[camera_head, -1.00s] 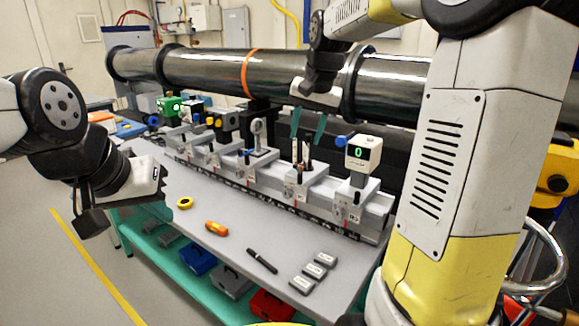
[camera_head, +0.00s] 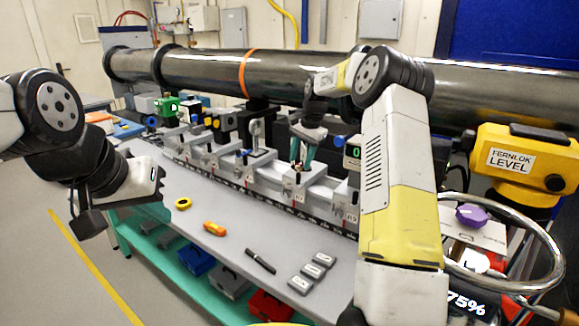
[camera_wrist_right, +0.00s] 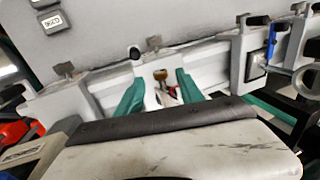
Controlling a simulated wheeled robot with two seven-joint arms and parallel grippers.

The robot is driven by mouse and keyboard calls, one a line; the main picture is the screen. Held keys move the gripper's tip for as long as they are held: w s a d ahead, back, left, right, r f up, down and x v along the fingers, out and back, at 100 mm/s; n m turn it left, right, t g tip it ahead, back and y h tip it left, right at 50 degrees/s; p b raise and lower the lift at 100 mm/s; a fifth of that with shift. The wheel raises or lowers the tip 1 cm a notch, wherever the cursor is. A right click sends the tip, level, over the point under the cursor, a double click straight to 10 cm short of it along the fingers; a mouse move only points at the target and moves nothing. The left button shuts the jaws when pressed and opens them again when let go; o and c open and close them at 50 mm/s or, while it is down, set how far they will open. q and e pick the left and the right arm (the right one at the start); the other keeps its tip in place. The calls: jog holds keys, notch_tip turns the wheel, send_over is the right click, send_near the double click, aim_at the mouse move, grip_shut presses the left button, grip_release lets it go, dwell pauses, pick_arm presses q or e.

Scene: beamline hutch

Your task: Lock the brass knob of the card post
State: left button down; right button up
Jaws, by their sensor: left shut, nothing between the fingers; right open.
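The brass knob (camera_wrist_right: 161,76) shows in the right wrist view, on the light grey carriage (camera_wrist_right: 157,70). My right gripper (camera_wrist_right: 160,92) is open, with one teal finger on each side of the knob in that view; I cannot tell whether either touches it. In the head view my right gripper (camera_head: 302,158) is at the card post's carriage (camera_head: 298,184), and its fingers and arm largely hide the post. My left gripper (camera_head: 152,181) is shut and empty, left of the bench and away from the rail.
A long dark beam pipe (camera_head: 215,69) runs behind the rail. Other carriages stand close on both sides, including a post with a green display (camera_head: 354,152). A yellow level (camera_head: 522,160) stands right. A tape (camera_head: 183,203), an orange tool (camera_head: 214,228) and a marker (camera_head: 261,261) lie on the bench.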

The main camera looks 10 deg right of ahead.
aim_at(298, 168)
jog(key=shift+x, duration=1.65)
jog(key=shift+c, duration=0.4)
grip_shut()
jog(key=shift+s+d+t+y, duration=0.1)
jog(key=shift+d+t+y, duration=0.05)
jog(key=shift+t+y, duration=0.45)
jog(key=shift+o, duration=0.4)
grip_release()
